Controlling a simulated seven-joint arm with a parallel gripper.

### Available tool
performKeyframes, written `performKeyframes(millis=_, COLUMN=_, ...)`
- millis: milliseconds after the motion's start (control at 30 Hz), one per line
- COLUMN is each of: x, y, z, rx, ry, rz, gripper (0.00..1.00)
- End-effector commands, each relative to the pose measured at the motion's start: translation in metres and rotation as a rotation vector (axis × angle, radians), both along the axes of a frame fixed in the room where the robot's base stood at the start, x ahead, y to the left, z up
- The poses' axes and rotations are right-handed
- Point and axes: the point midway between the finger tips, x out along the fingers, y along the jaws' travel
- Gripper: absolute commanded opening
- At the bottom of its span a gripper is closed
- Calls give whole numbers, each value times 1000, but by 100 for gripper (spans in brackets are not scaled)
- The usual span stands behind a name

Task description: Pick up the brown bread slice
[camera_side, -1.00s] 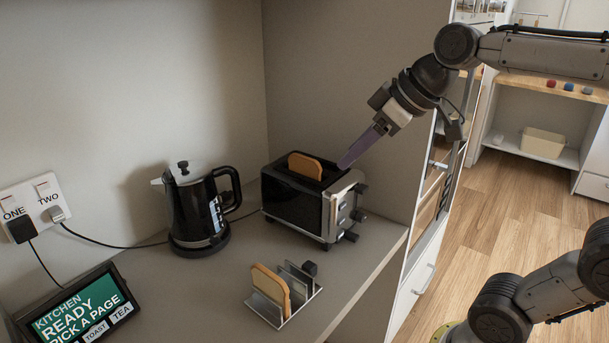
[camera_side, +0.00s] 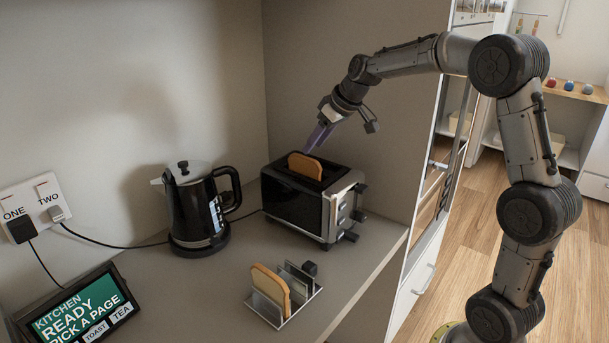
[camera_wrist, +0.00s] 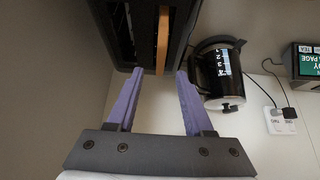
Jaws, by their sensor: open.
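A brown bread slice (camera_side: 305,166) stands upright in a slot of the black and silver toaster (camera_side: 295,205), its top edge showing above the slot. In the wrist view the slice (camera_wrist: 163,40) appears edge-on as a narrow brown strip. A second bread slice (camera_side: 270,288) stands in the metal rack (camera_side: 300,283) on the counter. My gripper (camera_side: 314,146) is above and behind the toaster, near the slice. In the wrist view my gripper (camera_wrist: 157,75) shows two purple fingers apart, with nothing between them and the slice beyond their tips.
A black kettle (camera_side: 195,208) stands left of the toaster. A tablet screen (camera_side: 85,305) and a wall socket plate (camera_side: 38,205) are at the left. The counter (camera_side: 215,285) is clear between the kettle and the rack.

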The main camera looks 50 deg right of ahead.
Motion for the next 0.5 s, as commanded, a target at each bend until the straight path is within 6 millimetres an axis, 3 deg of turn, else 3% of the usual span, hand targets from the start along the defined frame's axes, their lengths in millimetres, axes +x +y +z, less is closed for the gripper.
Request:
performKeyframes(millis=267, x=12, y=1, z=-18, rx=1, ry=0, rz=1, gripper=52)
performKeyframes(millis=500, x=29, y=1, z=-47, rx=0, ry=2, rz=1, gripper=52)
